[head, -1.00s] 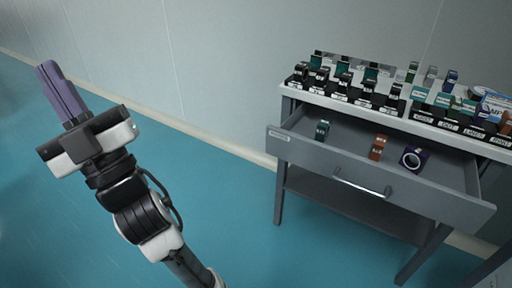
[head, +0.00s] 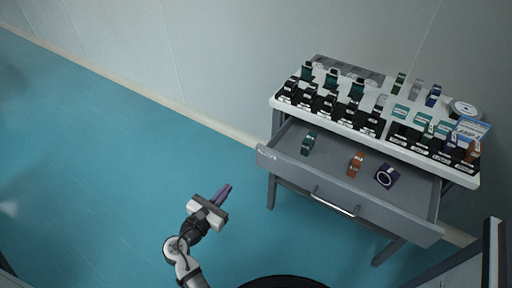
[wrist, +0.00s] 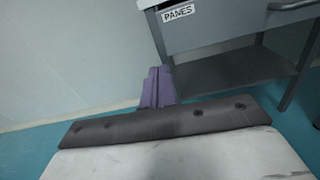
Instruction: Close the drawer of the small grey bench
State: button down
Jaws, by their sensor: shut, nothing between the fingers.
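The small grey bench (head: 278,101) stands against the wall at the right of the head view. Its drawer (head: 290,172) is pulled out, with a silver handle (head: 334,205) on the front. Inside lie a dark green item (head: 308,143), an orange item (head: 355,164) and a purple item with a ring (head: 387,176). My gripper (head: 224,190) is shut and empty, in front of and left of the drawer front, apart from it. In the wrist view its purple fingers (wrist: 158,86) lie together, below and left of the drawer's "PANES" label (wrist: 179,12).
The bench top holds several dark labelled holders (head: 330,103), a white-and-blue box (head: 471,130) and a white disc (head: 464,109). A lower shelf (wrist: 230,68) is under the drawer. A dark-framed panel (head: 490,255) stands at the lower right. The blue floor (head: 100,190) is clear at left.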

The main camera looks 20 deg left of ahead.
jog(key=p, duration=0.3)
send_near(278, 133)
jog(key=shift+n+h, duration=0.3)
jog(key=s+a, duration=0.1)
jog(key=s+f, duration=0.1)
jog(key=s+a+f, duration=0.1)
jog(key=s, duration=0.1)
jog(key=shift+a+f, duration=0.1)
jog(key=shift+a, duration=0.25)
jog(key=b+x, duration=0.2)
jog(key=x, duration=1.5)
jog(key=shift+s, duration=0.1)
